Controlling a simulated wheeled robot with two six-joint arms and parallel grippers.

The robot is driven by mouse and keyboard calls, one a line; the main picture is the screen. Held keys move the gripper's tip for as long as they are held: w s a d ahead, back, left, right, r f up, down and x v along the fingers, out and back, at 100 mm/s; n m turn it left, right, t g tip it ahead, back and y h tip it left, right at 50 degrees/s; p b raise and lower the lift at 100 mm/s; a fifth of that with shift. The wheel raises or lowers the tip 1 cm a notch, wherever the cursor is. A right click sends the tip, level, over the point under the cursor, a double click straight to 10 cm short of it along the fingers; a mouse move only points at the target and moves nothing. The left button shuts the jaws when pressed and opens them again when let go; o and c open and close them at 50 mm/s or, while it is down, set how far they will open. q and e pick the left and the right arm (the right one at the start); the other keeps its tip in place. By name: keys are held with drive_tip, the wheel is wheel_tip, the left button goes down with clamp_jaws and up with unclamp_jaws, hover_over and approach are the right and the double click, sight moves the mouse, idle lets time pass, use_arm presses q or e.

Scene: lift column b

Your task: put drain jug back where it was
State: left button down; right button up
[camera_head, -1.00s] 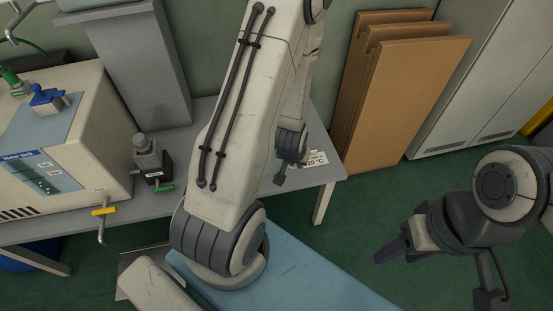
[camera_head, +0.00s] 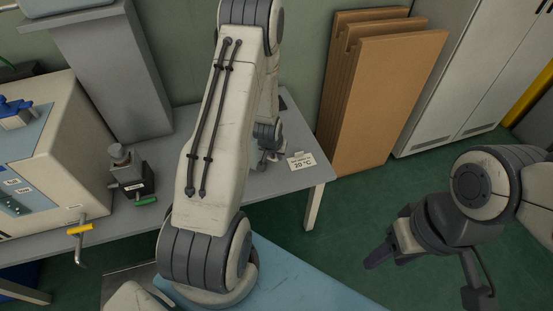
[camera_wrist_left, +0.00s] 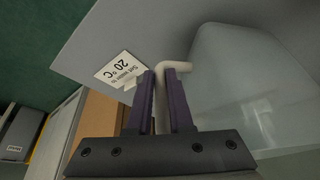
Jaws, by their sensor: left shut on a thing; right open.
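The drain jug (camera_wrist_left: 235,75) is a pale, translucent vessel at the right of the left wrist view. Its white handle (camera_wrist_left: 166,105) stands between the purple fingers of my left gripper (camera_wrist_left: 163,75), which is shut on it. In the head view the jug is hidden behind my left arm, and my left gripper (camera_head: 266,150) shows only partly, over the right part of the grey table (camera_head: 235,184). I cannot tell whether the jug touches the table. My right gripper (camera_head: 388,247) is open and empty over the green floor at the right.
A card reading 20 °C (camera_head: 301,161) is by the table's right end, near my left gripper. A cream machine (camera_head: 75,150), a small black device (camera_head: 130,179) with a green lever and a grey pillar (camera_head: 115,70) stand left. Brown boards (camera_head: 380,95) lean against the wall.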

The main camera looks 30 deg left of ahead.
use_arm(q)
drive_tip(key=shift+f, duration=0.75)
drive_tip(key=shift+f, duration=0.2)
drive_tip(key=c, duration=0.8)
unclamp_jaws()
drive_tip(key=shift+r, duration=0.15)
